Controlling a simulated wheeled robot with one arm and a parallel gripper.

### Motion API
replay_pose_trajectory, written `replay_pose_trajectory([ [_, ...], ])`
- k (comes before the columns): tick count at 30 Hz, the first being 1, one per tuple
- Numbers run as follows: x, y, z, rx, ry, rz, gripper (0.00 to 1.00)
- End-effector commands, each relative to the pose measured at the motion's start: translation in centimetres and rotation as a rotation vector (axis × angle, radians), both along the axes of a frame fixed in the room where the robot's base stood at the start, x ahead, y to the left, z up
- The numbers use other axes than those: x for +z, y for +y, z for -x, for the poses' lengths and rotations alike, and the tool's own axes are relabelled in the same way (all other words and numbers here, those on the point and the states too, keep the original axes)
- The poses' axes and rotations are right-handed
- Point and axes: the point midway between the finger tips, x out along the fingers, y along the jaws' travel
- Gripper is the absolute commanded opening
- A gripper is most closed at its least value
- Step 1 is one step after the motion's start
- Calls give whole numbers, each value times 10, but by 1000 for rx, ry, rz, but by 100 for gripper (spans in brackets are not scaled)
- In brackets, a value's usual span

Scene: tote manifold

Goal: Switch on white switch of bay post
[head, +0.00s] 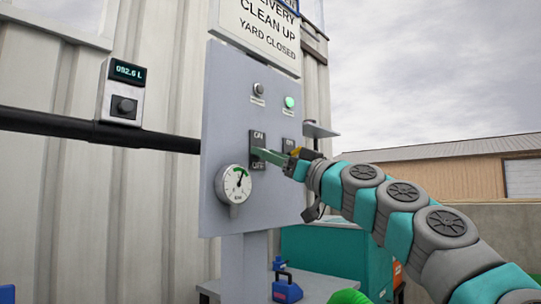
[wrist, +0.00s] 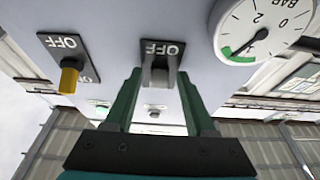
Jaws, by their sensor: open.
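The bay post is a grey panel (head: 222,150) on a stand. Its white switch (wrist: 160,77) has a pale lever on a dark plate, seen upside down in the wrist view with the OFF label showing. In the head view its dark plate (head: 258,138) has ON above and OFF below, and my fingers cover the lever. My gripper (wrist: 159,88) is open, with one green finger on each side of the lever. It also reaches the plate in the head view (head: 262,153). I cannot tell whether the fingers touch the lever.
A yellow-lever switch (wrist: 69,79) sits beside the white one. A round gauge (head: 233,184) is close to the plate at lower left. A green lamp (head: 289,102) is lit above, beside a dark one (head: 259,88). A small shelf (head: 318,130) juts from the panel's right edge.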

Motion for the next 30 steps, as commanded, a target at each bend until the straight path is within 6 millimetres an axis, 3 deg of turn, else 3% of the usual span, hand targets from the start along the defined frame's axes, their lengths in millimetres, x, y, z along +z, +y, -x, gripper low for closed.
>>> replay_pose_trajectory([
  [8, 1, 1, 0, 0, 0, 0, 55],
  [23, 1, 0, 0, 0, -1, -1, 0],
  [30, 1, 1, 0, 0, -1, -1, 0],
])
